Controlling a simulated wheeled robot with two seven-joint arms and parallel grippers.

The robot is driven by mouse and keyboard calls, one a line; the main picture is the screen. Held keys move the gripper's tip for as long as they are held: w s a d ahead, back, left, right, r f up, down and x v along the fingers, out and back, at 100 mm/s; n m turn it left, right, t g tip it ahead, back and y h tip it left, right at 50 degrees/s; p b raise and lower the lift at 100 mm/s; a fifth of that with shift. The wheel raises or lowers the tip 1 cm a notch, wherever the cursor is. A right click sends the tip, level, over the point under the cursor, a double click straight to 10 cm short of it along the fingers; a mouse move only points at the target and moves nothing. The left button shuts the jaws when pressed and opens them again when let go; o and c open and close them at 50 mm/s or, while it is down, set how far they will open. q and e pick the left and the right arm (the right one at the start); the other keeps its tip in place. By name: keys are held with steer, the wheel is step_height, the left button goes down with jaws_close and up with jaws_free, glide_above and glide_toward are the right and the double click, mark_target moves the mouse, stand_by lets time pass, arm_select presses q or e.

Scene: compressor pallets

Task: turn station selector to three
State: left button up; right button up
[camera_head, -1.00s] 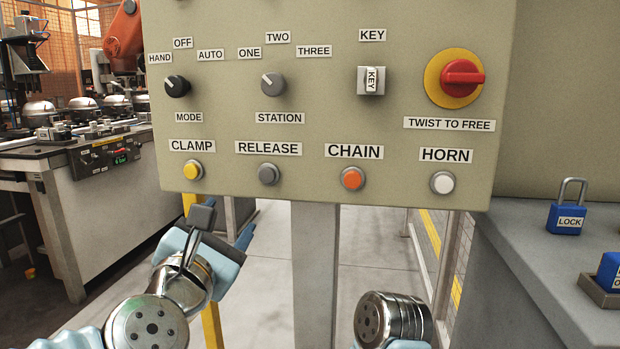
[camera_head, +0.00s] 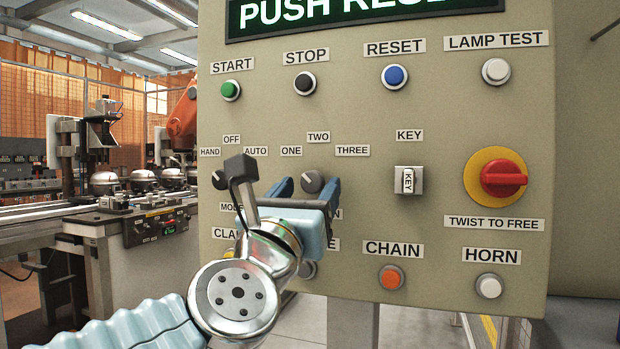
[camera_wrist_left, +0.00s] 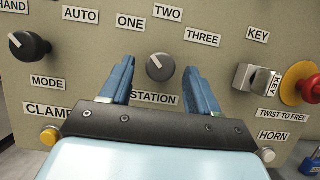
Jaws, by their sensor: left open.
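The station selector (camera_head: 312,182) is a round grey knob on the beige panel, under the labels ONE, TWO and THREE. It also shows in the left wrist view (camera_wrist_left: 160,67), where its white mark points up and left, toward ONE. My left gripper (camera_head: 308,186) is in front of the panel with its blue fingers open, one on each side of the knob. In the left wrist view the open fingers (camera_wrist_left: 162,78) flank the knob with gaps, and no contact shows. The STATION label is partly hidden by the gripper in the head view. My right gripper is not in view.
The black MODE knob (camera_head: 219,180) sits left of the selector, close to my left wrist. The KEY switch (camera_head: 408,180) and red twist knob (camera_head: 503,179) are to the right. The RELEASE button below is partly covered by my gripper.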

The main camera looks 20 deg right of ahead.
arm_select(q)
steer(key=shift+w+d+r, duration=0.25)
steer(key=shift+w+d, duration=0.1)
steer(key=shift+w, duration=0.2)
steer(key=c, duration=1)
steer(key=shift+c, duration=0.2)
